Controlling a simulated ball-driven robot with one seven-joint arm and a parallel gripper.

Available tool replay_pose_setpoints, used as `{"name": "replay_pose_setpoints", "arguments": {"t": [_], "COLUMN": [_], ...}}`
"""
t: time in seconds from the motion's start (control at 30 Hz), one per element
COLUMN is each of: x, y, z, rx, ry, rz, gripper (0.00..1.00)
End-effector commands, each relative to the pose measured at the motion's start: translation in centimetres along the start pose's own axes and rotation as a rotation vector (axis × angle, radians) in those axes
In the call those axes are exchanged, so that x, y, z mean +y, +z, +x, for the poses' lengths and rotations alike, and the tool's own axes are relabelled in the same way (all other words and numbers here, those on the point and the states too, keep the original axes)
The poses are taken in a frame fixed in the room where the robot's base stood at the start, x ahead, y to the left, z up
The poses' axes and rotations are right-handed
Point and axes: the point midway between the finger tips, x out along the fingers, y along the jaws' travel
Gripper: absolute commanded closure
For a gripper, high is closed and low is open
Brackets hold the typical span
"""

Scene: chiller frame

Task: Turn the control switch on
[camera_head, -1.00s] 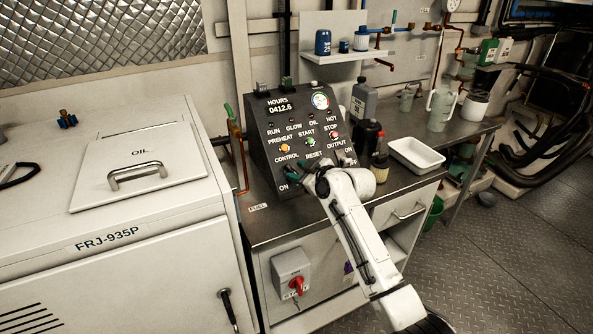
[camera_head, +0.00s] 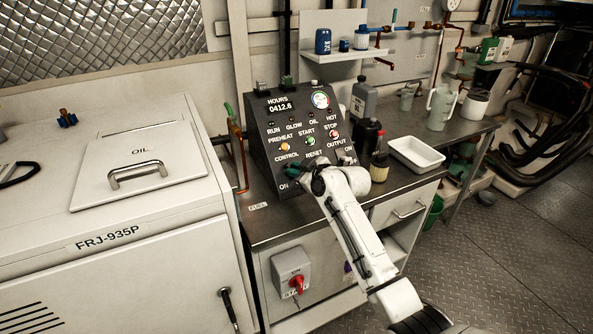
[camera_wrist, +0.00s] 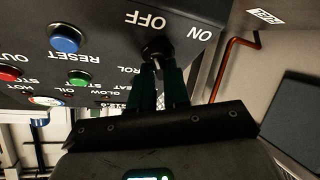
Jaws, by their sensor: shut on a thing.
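The control panel (camera_head: 297,125) is a dark sloped box on the steel counter. Its CONTROL switch is a black knob (camera_wrist: 155,49) at the lower left of the panel, seen upside down in the wrist view beside the OFF and ON labels. My gripper (camera_wrist: 158,66) has dark green fingers shut on this knob, one on each side. Which label the knob points to cannot be told. In the head view my wrist hides the knob, and the ON label shows just left of it.
A blue RESET button (camera_wrist: 64,39) sits beside the switch. A grey box with a red rotary handle (camera_head: 297,284) is on the cabinet front below. Bottles (camera_head: 379,166) and a white tray (camera_head: 416,154) stand right of the panel. A copper pipe (camera_head: 239,160) runs left of it.

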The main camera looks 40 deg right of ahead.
Motion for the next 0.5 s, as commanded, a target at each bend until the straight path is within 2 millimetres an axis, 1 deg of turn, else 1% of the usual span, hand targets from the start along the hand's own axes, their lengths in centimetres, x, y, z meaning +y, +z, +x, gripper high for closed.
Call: {"name": "replay_pose_setpoints", "arguments": {"t": [0.27, 0.5], "x": [-0.05, -0.21], "y": [-0.01, -0.14], "z": [0.0, 0.01], "rx": [0.0, 0.0], "ry": [0.003, 0.037], "rz": [0.008, 0.079], "gripper": [1.0, 1.0]}}
